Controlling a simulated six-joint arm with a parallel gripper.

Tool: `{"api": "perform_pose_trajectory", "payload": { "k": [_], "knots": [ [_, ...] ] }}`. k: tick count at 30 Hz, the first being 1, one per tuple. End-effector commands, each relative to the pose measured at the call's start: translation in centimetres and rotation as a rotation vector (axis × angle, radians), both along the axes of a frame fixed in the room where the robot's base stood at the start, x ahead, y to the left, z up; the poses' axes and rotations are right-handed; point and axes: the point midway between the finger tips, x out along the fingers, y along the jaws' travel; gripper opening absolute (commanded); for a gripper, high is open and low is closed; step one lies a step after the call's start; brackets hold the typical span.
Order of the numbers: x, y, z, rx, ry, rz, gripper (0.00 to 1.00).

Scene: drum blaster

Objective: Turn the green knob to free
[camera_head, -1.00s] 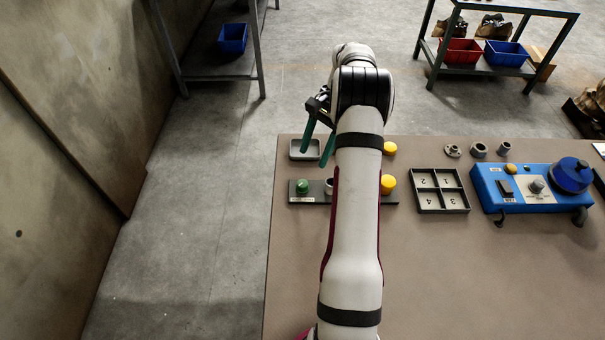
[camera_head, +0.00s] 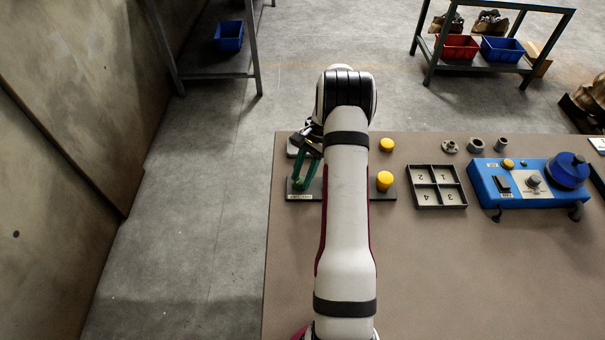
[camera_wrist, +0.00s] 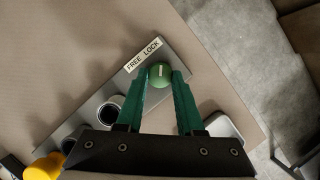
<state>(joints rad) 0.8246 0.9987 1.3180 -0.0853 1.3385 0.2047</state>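The green knob (camera_wrist: 160,75) is round with a short white mark on top. It sits near one end of a grey plate (camera_wrist: 187,57), beside a white label (camera_wrist: 143,55) reading "FREE LOCK". In the wrist view the mark points roughly up the picture, more toward the LOCK end. My gripper (camera_wrist: 161,76) is open, its two green fingers on either side of the knob. I cannot tell whether either finger touches it. In the head view my gripper (camera_head: 303,184) is down at the plate's left end and mostly hides the knob.
The same plate bears a dark-rimmed hole or cup (camera_wrist: 109,108) and a yellow knob (camera_head: 385,180). A second yellow piece (camera_head: 386,145) stands behind. A grey tray lies partly hidden by my gripper. A numbered four-part tray (camera_head: 438,206) and blue device (camera_head: 530,185) stand right.

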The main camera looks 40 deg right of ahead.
Motion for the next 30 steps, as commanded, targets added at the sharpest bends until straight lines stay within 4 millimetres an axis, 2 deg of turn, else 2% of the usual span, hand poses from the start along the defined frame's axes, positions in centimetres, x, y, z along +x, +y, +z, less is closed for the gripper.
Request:
{"api": "perform_pose_trajectory", "payload": {
  "k": [1,3,16,30],
  "knots": [
    [0.02,-0.01,0.02,0.0,-0.001,0.0,0.11],
    [0.02,-0.01,0.03,0.0,-0.001,0.0,0.0],
    [0.12,0.0,0.03,0.001,0.001,0.059,0.0],
    [0.47,0.12,0.0,0.001,0.002,0.45,0.0]
  ]
}}
